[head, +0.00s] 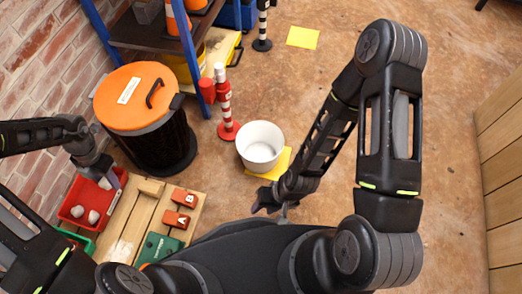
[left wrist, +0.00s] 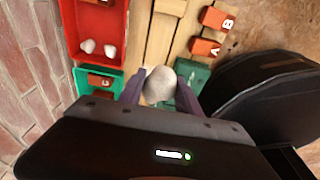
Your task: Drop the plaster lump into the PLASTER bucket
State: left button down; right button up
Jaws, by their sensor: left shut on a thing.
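My left gripper (head: 115,180) is at the lower left, above the pallet beside the red bin. In the left wrist view my left gripper (left wrist: 160,92) is shut on a pale grey plaster lump (left wrist: 160,82), held between its purple fingers. The lump cannot be made out clearly in the head view. A white bucket (head: 260,147) stands upright on a yellow floor square, well to the right of my left gripper; I see no readable label on it. My right gripper (head: 268,202) is just below the bucket in the picture, pointing down; its jaw opening is unclear.
A red bin (head: 74,196) holds pale lumps, beside a green bin (head: 84,243). Orange-red blocks (head: 184,197) and a green case (head: 158,248) rest on the wooden pallet (head: 140,214). A black drum with an orange lid (head: 135,95) and a red-white post (head: 226,112) stand between pallet and bucket.

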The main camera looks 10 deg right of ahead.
dwell(0.3)
pick_arm(q)
jog(key=w+d+r+m+t, duration=0.1)
jog(key=w+d+r+m, duration=0.7)
jog(key=r+m, duration=0.4)
jog(key=w+d+r+m+t, duration=0.2)
jog(key=w+d+r+m, duration=0.6)
jog(key=m, duration=1)
notch_tip(320, 180, up, 5)
jog(key=shift+w+d+f+m+h, duration=0.2)
jog(key=shift+d+m+h, duration=0.15)
jog(key=shift+d, duration=0.45)
